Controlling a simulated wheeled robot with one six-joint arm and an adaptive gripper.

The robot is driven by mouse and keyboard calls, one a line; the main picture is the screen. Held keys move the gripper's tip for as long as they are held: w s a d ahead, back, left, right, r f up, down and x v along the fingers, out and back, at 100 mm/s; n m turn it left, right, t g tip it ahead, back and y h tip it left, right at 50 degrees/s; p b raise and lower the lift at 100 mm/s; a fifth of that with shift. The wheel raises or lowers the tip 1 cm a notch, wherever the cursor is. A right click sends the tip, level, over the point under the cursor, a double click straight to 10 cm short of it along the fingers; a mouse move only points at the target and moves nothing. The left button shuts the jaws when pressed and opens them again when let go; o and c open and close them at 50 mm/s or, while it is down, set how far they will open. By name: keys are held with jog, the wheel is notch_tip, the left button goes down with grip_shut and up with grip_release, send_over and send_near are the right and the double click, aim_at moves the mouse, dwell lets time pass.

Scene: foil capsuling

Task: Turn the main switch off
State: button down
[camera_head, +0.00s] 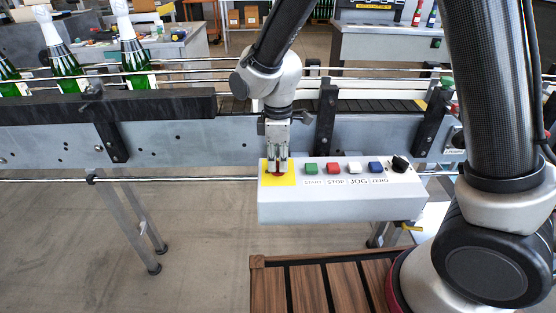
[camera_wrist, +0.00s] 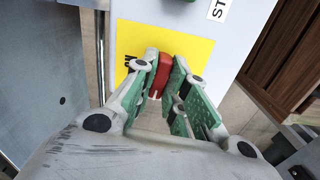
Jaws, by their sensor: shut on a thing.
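The main switch (camera_wrist: 164,72) is a red rotary handle on a yellow plate (camera_wrist: 202,47), at the left end of a grey control box (camera_head: 340,207). My gripper (camera_head: 277,163) points down onto it, in the middle of the head view. Its green-padded fingers are shut on the red handle, one on each side, as the wrist view shows. The handle has a white mark at its near end in that view. In the head view only a little red (camera_head: 281,174) shows below the fingers. Part of the plate's dark lettering shows beside the left finger; the rest is hidden.
The box also bears green (camera_head: 311,169), red (camera_head: 333,168), white (camera_head: 354,167) and blue (camera_head: 375,168) buttons and a black knob (camera_head: 399,164), to the right of my gripper. A conveyor (camera_head: 190,140) with foil-topped green bottles (camera_head: 136,55) runs behind.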

aim_at(278, 162)
jog(key=shift+n, duration=0.6)
jog(key=c, duration=1.4)
grip_release()
jog(key=shift+c, duration=0.2)
notch_tip(278, 162, up, 12)
